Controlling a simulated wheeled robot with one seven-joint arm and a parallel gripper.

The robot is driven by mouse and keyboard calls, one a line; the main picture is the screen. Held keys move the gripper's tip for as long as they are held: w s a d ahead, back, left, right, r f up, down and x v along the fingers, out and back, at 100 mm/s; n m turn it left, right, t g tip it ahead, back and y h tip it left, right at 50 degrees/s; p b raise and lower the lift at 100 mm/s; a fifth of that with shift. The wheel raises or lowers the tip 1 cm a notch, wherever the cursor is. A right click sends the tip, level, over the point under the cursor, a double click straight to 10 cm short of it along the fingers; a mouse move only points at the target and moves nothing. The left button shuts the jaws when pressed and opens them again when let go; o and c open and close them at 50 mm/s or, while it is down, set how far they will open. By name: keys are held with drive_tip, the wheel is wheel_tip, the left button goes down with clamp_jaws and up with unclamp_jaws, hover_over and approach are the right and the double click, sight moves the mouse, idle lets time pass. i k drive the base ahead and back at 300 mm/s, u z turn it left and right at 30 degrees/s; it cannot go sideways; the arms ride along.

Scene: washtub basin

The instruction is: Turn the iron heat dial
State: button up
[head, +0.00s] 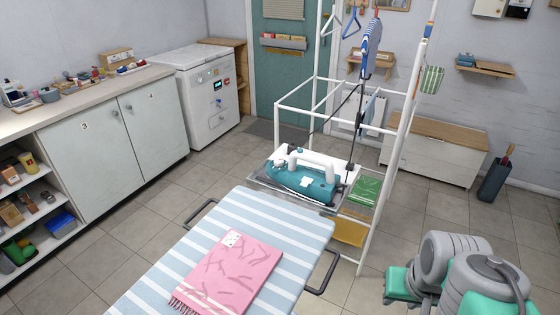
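A teal and white iron (300,178) lies on a metal rest (328,206) at the far end of the ironing board (150,284). Its white handle (318,159) is on top, and a dark cord rises from its right end. A small teal knob (299,150) shows at the handle's left part; I cannot tell whether it is the heat dial. Grey and teal links of my arm (448,265) show at the lower right, apart from the iron. My gripper itself is not in view.
A pink fringed cloth (232,272) lies on the striped board. A white rack frame (398,140) stands behind and right of the iron, with folded green and yellow cloths on its shelves. Cabinets line the left. Tiled floor is open between rack and arm.

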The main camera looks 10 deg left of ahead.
sight(278, 162)
drive_tip(key=z, duration=0.8)
drive_tip(key=i, duration=2.4)
drive_tip(key=u, duration=2.5)
